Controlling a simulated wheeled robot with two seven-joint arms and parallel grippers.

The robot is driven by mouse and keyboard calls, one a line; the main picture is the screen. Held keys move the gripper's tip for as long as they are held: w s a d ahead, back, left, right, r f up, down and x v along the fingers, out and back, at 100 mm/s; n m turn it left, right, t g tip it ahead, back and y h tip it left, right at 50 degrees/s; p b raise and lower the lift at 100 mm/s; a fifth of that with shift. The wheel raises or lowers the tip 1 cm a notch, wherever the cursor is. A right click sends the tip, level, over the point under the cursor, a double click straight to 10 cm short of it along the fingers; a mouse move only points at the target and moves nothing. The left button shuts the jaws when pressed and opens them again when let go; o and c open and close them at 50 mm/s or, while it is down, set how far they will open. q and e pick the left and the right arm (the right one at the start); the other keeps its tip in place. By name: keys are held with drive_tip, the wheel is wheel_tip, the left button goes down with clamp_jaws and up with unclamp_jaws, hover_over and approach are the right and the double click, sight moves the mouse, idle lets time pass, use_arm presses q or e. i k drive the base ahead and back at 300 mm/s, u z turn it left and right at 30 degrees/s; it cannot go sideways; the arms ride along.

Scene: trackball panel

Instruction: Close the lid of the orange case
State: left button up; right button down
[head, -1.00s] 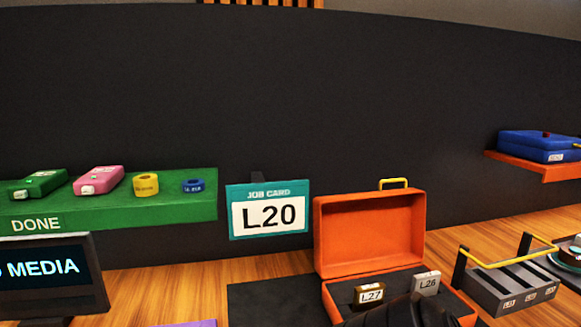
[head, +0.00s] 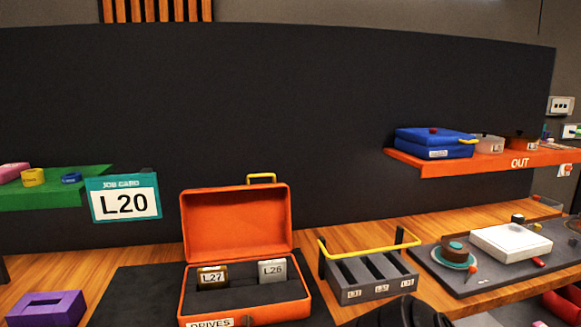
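The orange case (head: 190,292) sits on a dark mat on the wooden bench, left of centre in the head view. Its lid (head: 237,221) stands open, tilted back, with a yellow handle (head: 262,178) on top. The dark interior holds two small blocks, a brown and gold one marked L27 (head: 212,277) and a grey one marked L26 (head: 272,271). A label reading DRIVES is on the front. Neither gripper shows. A black rounded shape at the bottom edge, right of the case, looks like part of my arm.
A grey slotted rack (head: 372,288) with a yellow bar stands just right of the case. A purple block (head: 47,308) lies to its left. The job card L20 (head: 124,198) is behind left. An orange shelf (head: 480,162) marked OUT holds a blue case (head: 435,144).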

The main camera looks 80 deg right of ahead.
sight(248, 220)
drive_tip(key=z, duration=1.55)
